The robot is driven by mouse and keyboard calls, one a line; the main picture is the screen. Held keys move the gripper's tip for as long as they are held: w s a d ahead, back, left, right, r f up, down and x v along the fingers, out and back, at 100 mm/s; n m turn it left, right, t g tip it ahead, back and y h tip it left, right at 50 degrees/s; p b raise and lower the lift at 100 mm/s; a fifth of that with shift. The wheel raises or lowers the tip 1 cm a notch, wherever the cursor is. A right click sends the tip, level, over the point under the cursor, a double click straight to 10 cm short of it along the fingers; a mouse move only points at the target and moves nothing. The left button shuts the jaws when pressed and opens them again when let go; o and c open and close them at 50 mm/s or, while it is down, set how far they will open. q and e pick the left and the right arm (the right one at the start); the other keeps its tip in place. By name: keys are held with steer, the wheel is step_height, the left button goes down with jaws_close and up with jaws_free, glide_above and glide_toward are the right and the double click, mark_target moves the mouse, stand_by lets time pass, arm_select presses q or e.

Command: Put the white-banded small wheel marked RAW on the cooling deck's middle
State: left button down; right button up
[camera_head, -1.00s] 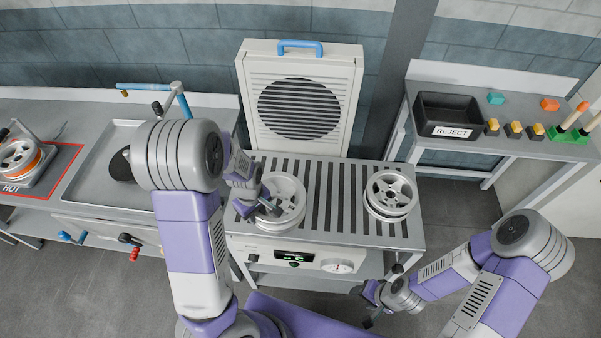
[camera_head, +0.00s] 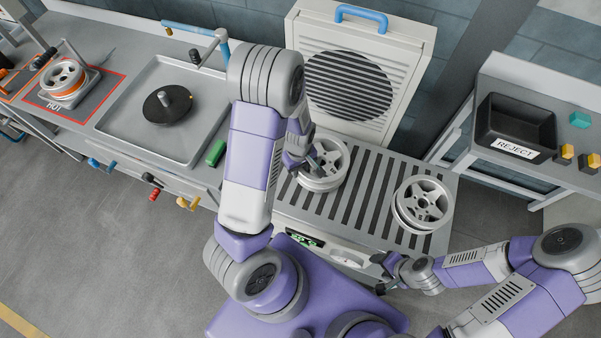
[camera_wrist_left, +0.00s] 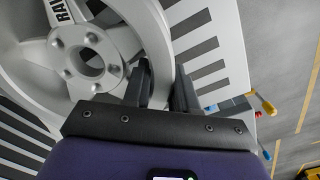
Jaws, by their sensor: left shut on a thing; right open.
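A pale wheel (camera_head: 324,168) is at the left half of the slatted deck (camera_head: 375,185), below the fan panel. In the left wrist view the same wheel (camera_wrist_left: 95,55) shows RAW on a spoke. My left gripper (camera_head: 308,160) is at the wheel's left side. In the left wrist view its fingers (camera_wrist_left: 160,88) are shut on the wheel's rim. I cannot tell whether the wheel rests on the slats or is just above them. A second pale wheel (camera_head: 422,203) sits at the deck's right end. My right gripper (camera_head: 384,272) is open and empty near the deck's front edge.
The fan panel (camera_head: 348,85) stands behind the deck. On the left are a grey tray (camera_head: 160,140) with a black disc (camera_head: 167,105) and a HOT pad (camera_head: 88,100) bearing an orange-banded wheel (camera_head: 63,76). A black REJECT bin (camera_head: 515,125) is at right. Slats between the deck wheels are clear.

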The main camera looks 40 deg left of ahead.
arm_select(q)
step_height(320, 180, down, 4)
steer(key=shift+w+r, duration=0.1)
steer(key=shift+r, duration=0.1)
steer(key=c, duration=1.4)
jaws_free()
steer(key=shift+f+b, duration=0.1)
steer(key=shift+b, duration=0.25)
steer(key=o, duration=0.5)
